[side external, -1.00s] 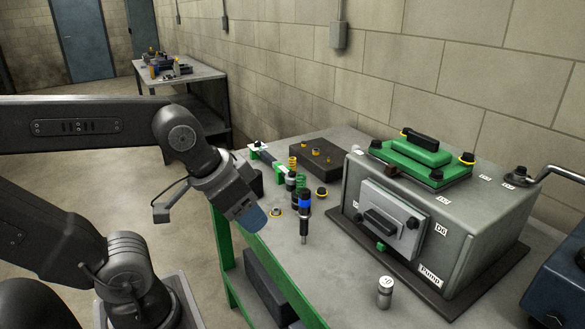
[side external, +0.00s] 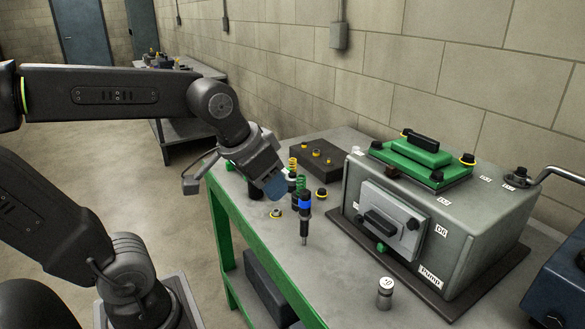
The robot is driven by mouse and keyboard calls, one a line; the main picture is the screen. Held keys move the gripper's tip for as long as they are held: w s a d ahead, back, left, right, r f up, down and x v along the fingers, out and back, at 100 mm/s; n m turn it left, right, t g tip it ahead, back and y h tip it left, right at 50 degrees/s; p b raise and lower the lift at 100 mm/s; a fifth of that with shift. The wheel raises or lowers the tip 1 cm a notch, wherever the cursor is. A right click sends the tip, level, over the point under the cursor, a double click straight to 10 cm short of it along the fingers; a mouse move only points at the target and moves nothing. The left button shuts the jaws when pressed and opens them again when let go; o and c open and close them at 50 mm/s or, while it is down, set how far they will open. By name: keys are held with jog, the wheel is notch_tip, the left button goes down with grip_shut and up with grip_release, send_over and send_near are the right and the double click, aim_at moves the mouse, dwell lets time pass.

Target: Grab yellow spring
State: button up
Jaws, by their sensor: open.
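The yellow spring (side external: 293,164) stands upright on the workbench, behind a green spring (side external: 301,183). Its lower part is partly hidden by my gripper and nearby parts. My gripper (side external: 277,190) is open, with bluish fingertips, above the bench just left of and in front of the springs. I see nothing held in it. In this view I cannot tell the exact gap between fingertips and springs.
A black and blue injector-like part (side external: 305,215) stands just right of my gripper. A small ring part (side external: 276,213) lies below it. A dark block (side external: 330,160) with yellow-topped pieces is behind. A large grey pump box (side external: 450,215) fills the right.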

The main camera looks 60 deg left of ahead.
jog(key=w+a+r+n+y, duration=0.1)
jog(key=w+a+r+n, duration=0.1)
jog(key=w+a, duration=0.75)
jog(key=n+g+y, duration=0.1)
jog(key=n+g, duration=0.1)
jog(key=n, duration=0.2)
send_over(292, 160)
jog(key=s+d, duration=0.3)
jog(key=s, duration=0.1)
notch_tip(292, 160, down, 12)
jog(key=x, duration=0.7)
jog(key=shift+w+a+f, duration=0.25)
jog(key=shift+w, duration=0.1)
jog(key=shift+x, duration=2.9)
jog(key=shift+a, duration=0.2)
jog(key=c, duration=0.7)
jog(key=shift+o, duration=0.2)
